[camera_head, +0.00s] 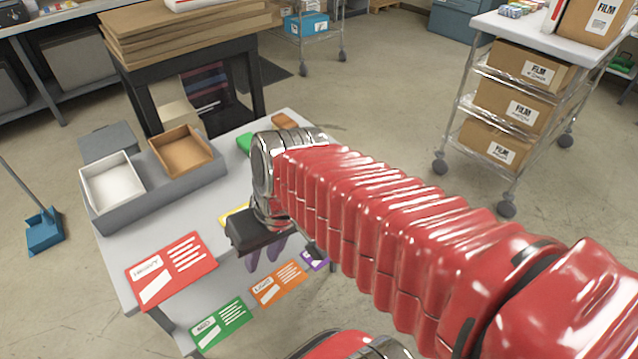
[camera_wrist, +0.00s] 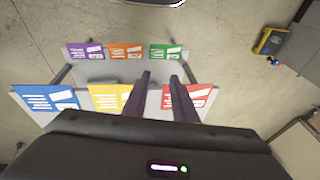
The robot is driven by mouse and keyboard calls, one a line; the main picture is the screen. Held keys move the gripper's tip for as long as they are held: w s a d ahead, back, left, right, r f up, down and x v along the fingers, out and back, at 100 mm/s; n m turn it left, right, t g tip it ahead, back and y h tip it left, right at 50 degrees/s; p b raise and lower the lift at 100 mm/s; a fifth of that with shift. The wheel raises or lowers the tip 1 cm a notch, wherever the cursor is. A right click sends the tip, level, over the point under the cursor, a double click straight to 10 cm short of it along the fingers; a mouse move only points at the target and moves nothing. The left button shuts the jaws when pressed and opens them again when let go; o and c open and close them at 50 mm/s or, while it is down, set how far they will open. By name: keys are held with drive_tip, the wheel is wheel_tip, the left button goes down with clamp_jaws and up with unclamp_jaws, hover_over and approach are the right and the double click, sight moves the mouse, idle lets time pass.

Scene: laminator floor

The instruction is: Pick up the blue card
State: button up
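The blue card (camera_wrist: 43,98) lies flat on the white table at the left of the nearer card row in the wrist view. In the head view it does not show; my arm covers that part of the table. My gripper (camera_wrist: 160,76) is open and empty, its two dark fingers apart above the table. In the wrist view the fingers are to the right of the blue card, over the area between the yellow card (camera_wrist: 106,97) and red card (camera_wrist: 190,96). In the head view my gripper (camera_head: 266,255) points down above the table.
Purple (camera_wrist: 84,51), orange (camera_wrist: 126,51) and green (camera_wrist: 165,51) cards form the other row. A grey tray holder (camera_head: 160,195) with a white bin (camera_head: 112,183) and a brown bin (camera_head: 180,151) stands at the table's left. A wire cart (camera_head: 480,105) with film boxes is at right.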

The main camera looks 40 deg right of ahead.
wheel_tip(320, 180, down, 6)
drive_tip(key=w+m+g+y, duration=0.2)
drive_tip(key=y, duration=0.4)
drive_tip(key=w+d+f+m+t+y, duration=0.1)
drive_tip(key=w+d+f+m+t, duration=0.25)
drive_tip(key=d+t, duration=0.35)
drive_tip(key=w+d+f+m+t+y, duration=0.25)
drive_tip(key=d+m+t, duration=0.2)
drive_tip(key=d, duration=0.35)
drive_tip(key=s+d+f+m+t+h, duration=0.2)
drive_tip(key=d+f+m+h, duration=0.1)
drive_tip(key=d, duration=0.5)
drive_tip(key=s+d+f+m+t+h, duration=0.2)
drive_tip(key=d+f+m+t+h, duration=0.1)
drive_tip(key=d+f+h, duration=0.3)
drive_tip(key=shift+s+d+m+t+h, duration=0.4)
drive_tip(key=shift+d+m+h, duration=0.2)
drive_tip(key=shift+d+h, duration=0.4)
drive_tip(key=shift+d, duration=0.1)
drive_tip(key=w, duration=0.8)
drive_tip(key=shift+w, duration=0.3)
drive_tip(key=shift+w, duration=0.1)
